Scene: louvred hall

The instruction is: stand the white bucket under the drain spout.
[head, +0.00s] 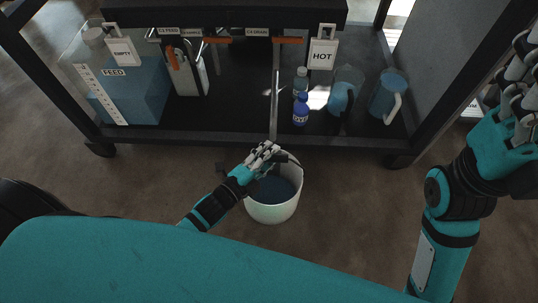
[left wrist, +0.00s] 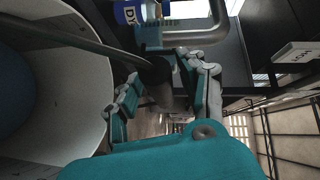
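The white bucket (head: 287,208) stands upright, as far as I can tell on the floor in front of the rack, with dark blue-grey contents inside. Its pale wall (left wrist: 75,95) fills the left of the left wrist view. My left gripper (head: 264,156) is at the bucket's back rim, its fingers closed around the dark grip of the bucket handle (left wrist: 153,72). A thin grey upright (head: 274,90) under the "C4 DRAIN" label may be the drain spout; its lower end is near the rack's front edge, behind the bucket. My right gripper (head: 520,85) is at the right edge, partly cut off.
A "HOT" sign (head: 322,54) hangs above. The rack's front rail is just behind the bucket. Floor either side is clear.

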